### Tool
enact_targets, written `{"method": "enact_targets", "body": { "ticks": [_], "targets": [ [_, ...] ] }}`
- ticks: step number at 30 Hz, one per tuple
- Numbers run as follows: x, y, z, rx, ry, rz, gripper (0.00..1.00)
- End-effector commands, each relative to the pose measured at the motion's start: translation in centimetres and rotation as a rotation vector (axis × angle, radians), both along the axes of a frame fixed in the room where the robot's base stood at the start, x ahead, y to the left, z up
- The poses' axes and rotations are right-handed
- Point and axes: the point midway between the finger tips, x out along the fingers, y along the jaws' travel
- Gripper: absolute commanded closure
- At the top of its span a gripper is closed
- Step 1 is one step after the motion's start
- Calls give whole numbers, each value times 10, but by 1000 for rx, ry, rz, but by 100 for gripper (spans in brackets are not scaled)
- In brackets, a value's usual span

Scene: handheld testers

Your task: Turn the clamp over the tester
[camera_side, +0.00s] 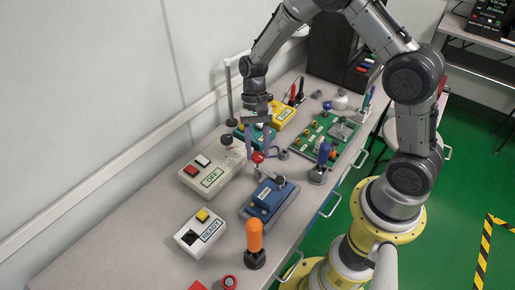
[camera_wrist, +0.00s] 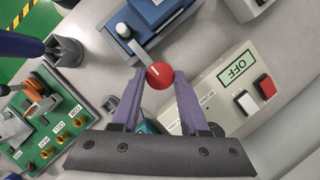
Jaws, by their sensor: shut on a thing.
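The blue tester (camera_side: 267,197) sits on its blue-grey base on the bench in the side view. It shows in part at the top of the wrist view (camera_wrist: 159,12). The clamp is a grey lever (camera_wrist: 137,49) ending in a red ball knob (camera_wrist: 159,76). The lever sticks out past the tester's edge, and the knob (camera_side: 258,157) is beyond the tester's far end in the side view. My gripper (camera_side: 259,150) reaches down from above. Its purple fingers (camera_wrist: 157,82) are shut on the red knob, one on each side.
A beige box marked OFF (camera_side: 211,176) stands close to the left of my gripper. A READY box (camera_side: 200,231) and an orange-handled tool (camera_side: 254,240) are nearer the front. A green circuit board (camera_side: 323,133) and a blue-handled tool (camera_side: 322,158) are to the right.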

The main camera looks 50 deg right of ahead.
Motion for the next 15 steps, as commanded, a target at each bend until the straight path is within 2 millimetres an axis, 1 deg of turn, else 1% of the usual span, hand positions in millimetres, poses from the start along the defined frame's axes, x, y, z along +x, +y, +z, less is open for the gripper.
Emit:
{"method": "enact_targets", "body": {
  "ticks": [3, 4, 8, 9, 15],
  "targets": [
    [2, -1, 1, -1, -5, -2, 100],
    [2, -1, 1, -1, -5, -2, 52],
    [1, 0, 1, 0, -4, -1, 29],
    [1, 0, 1, -1, -3, -1, 26],
    [0, 0, 0, 0, -1, 0, 26]
  ]
}}
